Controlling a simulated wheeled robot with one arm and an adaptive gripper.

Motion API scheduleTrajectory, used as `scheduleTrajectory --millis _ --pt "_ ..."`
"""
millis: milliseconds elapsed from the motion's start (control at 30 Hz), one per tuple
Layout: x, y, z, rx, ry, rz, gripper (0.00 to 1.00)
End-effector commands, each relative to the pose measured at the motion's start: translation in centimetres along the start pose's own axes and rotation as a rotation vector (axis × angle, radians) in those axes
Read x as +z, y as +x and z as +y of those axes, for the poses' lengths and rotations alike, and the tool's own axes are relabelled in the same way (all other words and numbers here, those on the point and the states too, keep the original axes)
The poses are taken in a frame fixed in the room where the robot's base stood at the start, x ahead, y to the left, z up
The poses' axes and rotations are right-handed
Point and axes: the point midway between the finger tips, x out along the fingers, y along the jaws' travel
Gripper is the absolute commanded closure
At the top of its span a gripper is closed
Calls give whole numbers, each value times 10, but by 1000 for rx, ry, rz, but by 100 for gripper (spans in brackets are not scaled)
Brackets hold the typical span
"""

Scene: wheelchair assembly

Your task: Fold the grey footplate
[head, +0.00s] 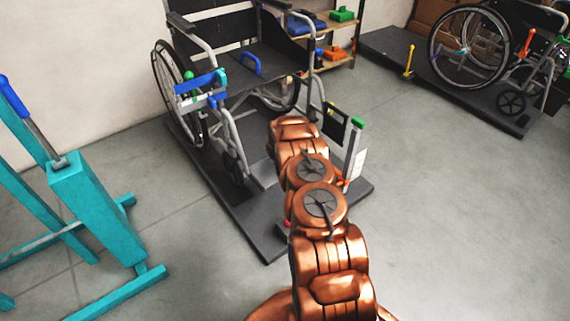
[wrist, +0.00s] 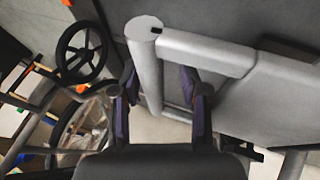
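In the wrist view a grey footplate (wrist: 270,98) spreads across the right side, joined by a flat grey bar to a round grey tube (wrist: 147,70). My gripper (wrist: 160,100) has its dark, purple-padded fingers apart. The tube stands between them, nearer the left finger, with a gap to the right finger; I cannot tell whether the left finger touches it. In the head view my arm hides the gripper and part of the wheelchair front. The wheelchair (head: 240,75) stands on a dark platform. A flat grey plate (head: 263,168) shows left of my arm.
The dark platform (head: 240,220) edges the wheelchair. A green-tipped upright part (head: 354,145) stands right of my arm. A teal stand (head: 95,210) with a blue handle is at left. Shelves (head: 335,45) and a second wheelchair (head: 480,50) are behind. The floor at right is clear.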

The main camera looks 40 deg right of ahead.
Motion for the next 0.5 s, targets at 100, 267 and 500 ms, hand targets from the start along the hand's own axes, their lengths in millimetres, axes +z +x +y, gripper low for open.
scheduleTrajectory --millis 100,267,500 --pt "0 0 2 2 3 0 54" --pt "0 0 3 3 3 1 54" --pt "-2 -9 5 8 0 2 54"
